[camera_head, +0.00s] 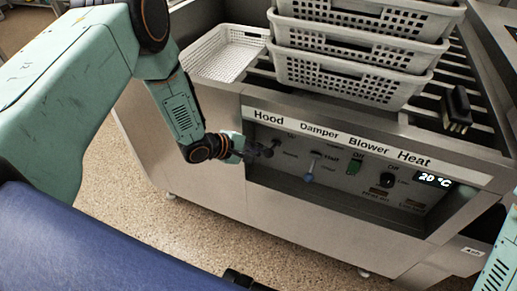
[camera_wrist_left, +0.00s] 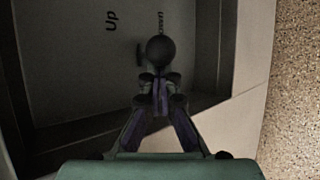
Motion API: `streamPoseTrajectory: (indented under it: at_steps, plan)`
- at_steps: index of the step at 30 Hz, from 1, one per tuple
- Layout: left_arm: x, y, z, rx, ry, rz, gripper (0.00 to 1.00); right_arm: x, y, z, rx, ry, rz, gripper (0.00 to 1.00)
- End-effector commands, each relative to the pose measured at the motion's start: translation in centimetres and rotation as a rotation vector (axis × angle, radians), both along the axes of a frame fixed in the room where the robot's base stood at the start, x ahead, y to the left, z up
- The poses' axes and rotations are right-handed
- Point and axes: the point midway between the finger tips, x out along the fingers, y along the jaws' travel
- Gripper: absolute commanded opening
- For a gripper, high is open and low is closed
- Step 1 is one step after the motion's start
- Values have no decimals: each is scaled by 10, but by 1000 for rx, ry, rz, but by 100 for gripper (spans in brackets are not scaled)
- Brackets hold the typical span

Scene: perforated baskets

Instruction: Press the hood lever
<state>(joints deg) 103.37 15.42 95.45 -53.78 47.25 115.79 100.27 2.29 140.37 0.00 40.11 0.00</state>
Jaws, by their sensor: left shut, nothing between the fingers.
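The hood lever (camera_head: 268,152) has a dark round knob and sits at the left end of the recessed control panel, under the "Hood" label. My left gripper (camera_head: 246,152) is right at the lever, with its fingers closed and empty. In the left wrist view the dark knob (camera_wrist_left: 161,48) stands just beyond the closed fingertips (camera_wrist_left: 159,82). Whether they touch it I cannot tell. The knob sits close to the small "Down" marking, with "Up" to the left. My right gripper is not in view.
The panel also holds a blue-tipped damper lever (camera_head: 309,177), a green blower switch (camera_head: 355,165), a black heat knob (camera_head: 387,179) and a "20 °C" display (camera_head: 435,180). White perforated baskets (camera_head: 350,82) are stacked on top. A brush (camera_head: 456,108) lies at the right. The speckled floor is clear at left.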

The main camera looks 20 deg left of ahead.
Motion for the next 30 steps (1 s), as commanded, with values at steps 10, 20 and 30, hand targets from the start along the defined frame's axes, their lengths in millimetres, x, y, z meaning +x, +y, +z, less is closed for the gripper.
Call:
streamPoseTrajectory:
  at_steps: [10,20,30]
  plan:
    - [0,0,16,0,-1,0,0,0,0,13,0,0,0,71]
    - [0,0,16,-1,-4,-2,0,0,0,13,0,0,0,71]
    - [-27,23,41,-3,-2,8,0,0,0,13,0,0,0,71]
